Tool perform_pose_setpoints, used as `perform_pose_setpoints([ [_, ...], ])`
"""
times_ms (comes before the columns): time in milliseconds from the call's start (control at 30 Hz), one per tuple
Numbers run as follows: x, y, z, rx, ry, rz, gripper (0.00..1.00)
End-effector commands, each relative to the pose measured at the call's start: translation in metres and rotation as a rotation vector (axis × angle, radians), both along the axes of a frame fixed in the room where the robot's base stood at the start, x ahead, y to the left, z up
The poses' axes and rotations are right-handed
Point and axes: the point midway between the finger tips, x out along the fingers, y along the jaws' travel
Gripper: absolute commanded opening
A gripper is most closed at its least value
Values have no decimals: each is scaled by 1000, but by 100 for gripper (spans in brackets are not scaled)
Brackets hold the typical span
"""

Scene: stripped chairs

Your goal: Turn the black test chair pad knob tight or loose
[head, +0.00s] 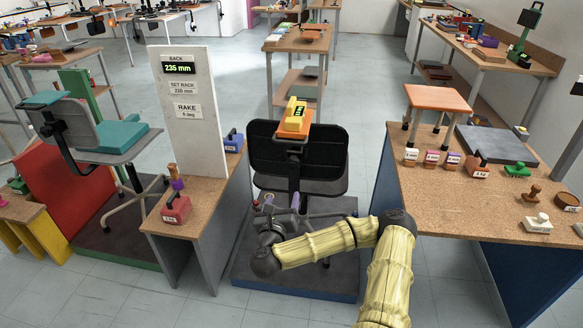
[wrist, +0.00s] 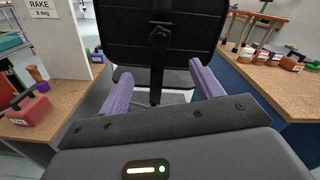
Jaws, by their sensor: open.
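The black test chair (head: 298,160) stands on a dark platform with a blue edge, the rear of its backrest facing me. In the wrist view a black knob (wrist: 159,38) sits on the rear of the backrest (wrist: 185,62), around the upright bar. My gripper (head: 281,203) is low behind the chair in the head view. Its two purple fingers are wide apart and empty in the wrist view (wrist: 160,86). The knob appears beyond and above the fingertips, between them, with no contact visible.
A white board (head: 190,130) left of the chair shows "BACK 235 mm" and "SET BACK 220 mm". An orange-and-yellow gauge (head: 295,119) appears at the backrest's top. Wooden benches (head: 195,208) flank the chair; the right one (head: 450,205) holds stamps and labelled weights.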

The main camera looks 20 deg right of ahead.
Motion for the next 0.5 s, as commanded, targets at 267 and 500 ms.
perform_pose_setpoints([
  [267, 17, -11, 3, -8, 1, 0, 66],
  [500, 48, -34, 1, -3, 0, -5, 66],
])
